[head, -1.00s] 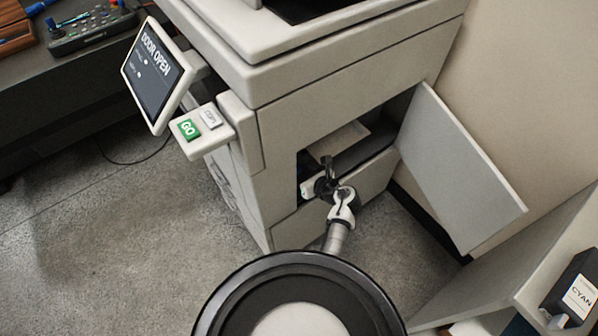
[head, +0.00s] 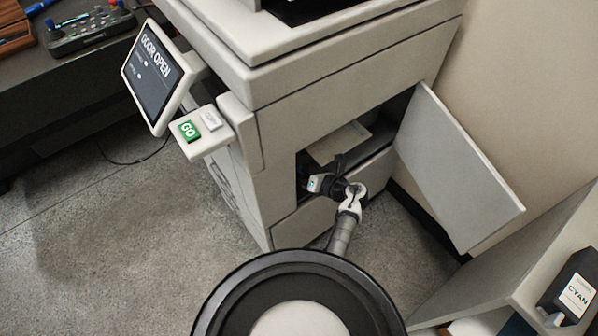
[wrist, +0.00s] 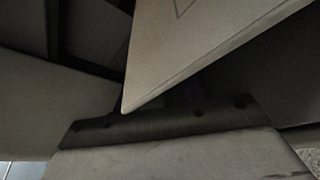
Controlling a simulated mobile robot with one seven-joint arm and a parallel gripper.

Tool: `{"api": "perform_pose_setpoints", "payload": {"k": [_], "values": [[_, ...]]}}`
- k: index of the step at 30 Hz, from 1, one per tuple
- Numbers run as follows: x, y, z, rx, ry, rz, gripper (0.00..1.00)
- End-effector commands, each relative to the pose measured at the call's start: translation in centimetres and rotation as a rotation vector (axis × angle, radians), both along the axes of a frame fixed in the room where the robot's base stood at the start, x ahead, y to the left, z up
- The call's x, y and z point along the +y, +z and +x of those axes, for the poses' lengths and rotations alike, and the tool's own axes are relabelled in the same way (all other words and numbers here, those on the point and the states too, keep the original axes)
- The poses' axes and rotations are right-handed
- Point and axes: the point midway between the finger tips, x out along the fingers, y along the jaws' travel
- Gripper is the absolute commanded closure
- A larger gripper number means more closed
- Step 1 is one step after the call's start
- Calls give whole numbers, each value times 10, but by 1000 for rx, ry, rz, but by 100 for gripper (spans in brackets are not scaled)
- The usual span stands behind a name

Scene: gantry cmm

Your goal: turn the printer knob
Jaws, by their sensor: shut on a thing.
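The printer (head: 350,95) stands with its front compartment open, and its screen (head: 152,76) reads DOOR OPEN. My gripper (head: 312,183) reaches into the left part of the opening, below a pale sheet (head: 338,143). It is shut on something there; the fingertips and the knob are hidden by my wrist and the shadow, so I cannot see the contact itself. In the dark wrist view, a pale flat sheet with a pointed corner (wrist: 190,50) crosses the top. A dark bar (wrist: 165,124) lies below it. No knob can be made out there.
The printer's open door (head: 460,170) stands out to the right of the opening, close to my arm. A shelf (head: 505,265) with a CYAN cartridge (head: 572,293) is at lower right. A green GO button (head: 188,130) sits under the screen. The floor at left is clear.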

Motion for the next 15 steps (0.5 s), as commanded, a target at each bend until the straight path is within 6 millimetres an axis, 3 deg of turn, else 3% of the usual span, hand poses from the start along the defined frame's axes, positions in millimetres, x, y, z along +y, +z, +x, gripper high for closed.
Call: {"api": "perform_pose_setpoints", "payload": {"k": [15], "values": [[-1, -1, 0, 73, -1, 100, 82]]}}
